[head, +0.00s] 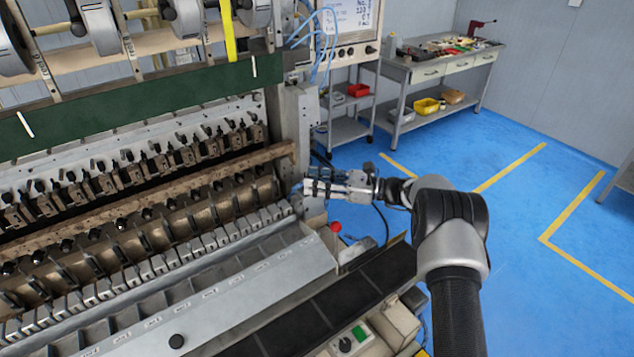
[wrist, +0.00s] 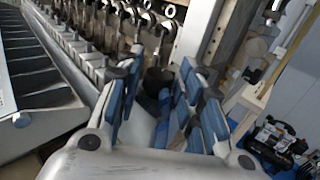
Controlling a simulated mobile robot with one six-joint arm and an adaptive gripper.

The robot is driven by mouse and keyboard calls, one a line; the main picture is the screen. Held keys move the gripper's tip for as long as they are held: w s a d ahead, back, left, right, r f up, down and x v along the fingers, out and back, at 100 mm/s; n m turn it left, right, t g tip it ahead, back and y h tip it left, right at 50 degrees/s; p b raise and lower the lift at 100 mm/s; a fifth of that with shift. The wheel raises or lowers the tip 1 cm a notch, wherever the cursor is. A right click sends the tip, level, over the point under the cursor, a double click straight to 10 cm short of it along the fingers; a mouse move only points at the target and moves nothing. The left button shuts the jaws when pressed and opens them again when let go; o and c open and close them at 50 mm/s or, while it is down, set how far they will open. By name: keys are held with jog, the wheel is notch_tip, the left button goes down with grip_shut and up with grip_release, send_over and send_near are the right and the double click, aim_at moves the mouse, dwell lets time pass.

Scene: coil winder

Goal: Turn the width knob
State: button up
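My gripper (head: 312,186) is at the right end of the machine, beside its upright end frame, with its fingers pointing left toward the machine. In the wrist view, the gripper's blue-padded fingers (wrist: 158,88) are spread apart. A dark, round knob-like part (wrist: 157,79) shows between and just beyond the fingers; it may be the width knob. I cannot tell whether any finger touches it. In the head view my gripper and the frame hide that spot, and no label marks the width knob.
The coil winder (head: 225,265) fills the left, with rows of clamps and a sloped metal tray. A red button (head: 335,227) stands below my gripper. A workbench (head: 425,72) with tools and a yellow bin (head: 427,106) stands behind. The blue floor on the right is clear.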

jog(key=shift+o, duration=0.9)
jog(key=shift+f, duration=0.1)
jog(key=shift+p, duration=0.45)
jog(key=shift+s+r+m+t+p, duration=0.1)
jog(key=shift+r+m+t+p, duration=0.15)
jog(key=shift+t+p, duration=0.3)
jog(key=shift+r+m+t+p, duration=0.1)
jog(key=shift+m+t+p, duration=0.25)
jog(key=shift+p, duration=0.25)
jog(key=m+t+h+p, duration=0.1)
jog(key=t+p, duration=0.1)
jog(key=p, duration=0.1)
jog(key=m+t+h+p, duration=0.1)
jog(key=m+t+p, duration=0.1)
jog(key=p, duration=0.1)
jog(key=shift+s+a, duration=0.2)
jog(key=shift+s, duration=0.15)
jog(key=p+v, duration=0.1)
jog(key=v, duration=1.7)
jog(key=s+a+r+n+g+h+b, duration=0.1)
jog(key=s+a+r+n+g+b, duration=0.1)
jog(key=s+a+r+n+g, duration=0.6)
jog(key=s+a+r+n+g+h+b, duration=0.1)
jog(key=s+n+h+b, duration=0.4)
jog(key=s, duration=0.7)
jog(key=shift+s+a+r+n+g+h+b, duration=0.35)
jog(key=shift+a+n+b, duration=0.35)
jog(key=shift+n, duration=0.5)
